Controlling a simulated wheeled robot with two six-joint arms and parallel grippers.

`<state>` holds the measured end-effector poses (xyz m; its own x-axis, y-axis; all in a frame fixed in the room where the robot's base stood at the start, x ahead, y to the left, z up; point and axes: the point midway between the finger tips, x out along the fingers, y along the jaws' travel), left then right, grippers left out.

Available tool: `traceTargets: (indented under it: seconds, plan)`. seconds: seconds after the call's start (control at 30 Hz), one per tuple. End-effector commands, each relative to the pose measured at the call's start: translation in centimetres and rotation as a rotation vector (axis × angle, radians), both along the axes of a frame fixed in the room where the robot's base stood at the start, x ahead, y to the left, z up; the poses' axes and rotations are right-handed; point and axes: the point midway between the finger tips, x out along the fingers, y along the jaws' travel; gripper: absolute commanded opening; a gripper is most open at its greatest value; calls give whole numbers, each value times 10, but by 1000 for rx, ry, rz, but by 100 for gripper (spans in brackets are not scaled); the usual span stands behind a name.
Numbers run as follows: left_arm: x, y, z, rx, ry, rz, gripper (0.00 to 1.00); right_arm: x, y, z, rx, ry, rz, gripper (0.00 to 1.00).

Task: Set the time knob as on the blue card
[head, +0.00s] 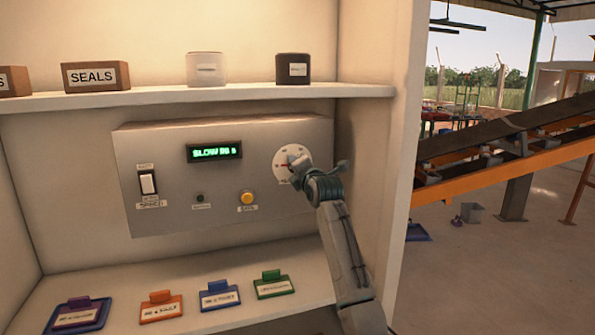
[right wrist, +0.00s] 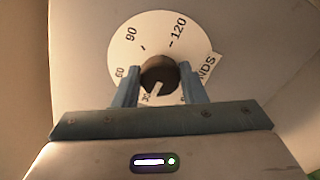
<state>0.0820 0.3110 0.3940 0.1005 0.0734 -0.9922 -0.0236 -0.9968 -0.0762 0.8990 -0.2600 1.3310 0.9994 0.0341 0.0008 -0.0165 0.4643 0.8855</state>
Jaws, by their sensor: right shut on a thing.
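The time knob (right wrist: 158,72) is dark and round, on a white dial (right wrist: 125,47) marked 30, 60, 90 and 120. Its pale pointer line faces the 30 mark in the right wrist view. My right gripper (right wrist: 158,88) is shut on the knob, one finger on each side; in the head view the gripper (head: 302,172) covers much of the knob and part of the dial (head: 284,155). The blue card (head: 220,296) stands on the lower shelf; its writing is too small to read. The green display (head: 214,152) reads SLOW and a number I cannot read surely. My left gripper is out of view.
The grey panel (head: 160,140) also has a white rocker switch (head: 148,183), a dark button (head: 199,198) and a yellow button (head: 247,198). Purple (head: 77,316), orange (head: 161,308) and green (head: 273,285) cards flank the blue one. A side wall (head: 375,130) stands close right of my right arm.

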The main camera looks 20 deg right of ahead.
Motion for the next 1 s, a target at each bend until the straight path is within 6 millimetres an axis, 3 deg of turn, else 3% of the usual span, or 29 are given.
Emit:
traceTargets:
  seconds: [0.67, 0.7, 0.77, 1.0]
  plan:
    - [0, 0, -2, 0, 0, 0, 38, 0, 1, -4, -57, 7, 1, 15]
    - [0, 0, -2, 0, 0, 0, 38, 0, 0, -4, -57, 6, 0, 46]
    - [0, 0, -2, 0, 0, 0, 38, 0, 0, -4, -56, 5, 1, 57]
    - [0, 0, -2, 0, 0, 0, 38, 0, 0, -2, -56, 2, 0, 59]
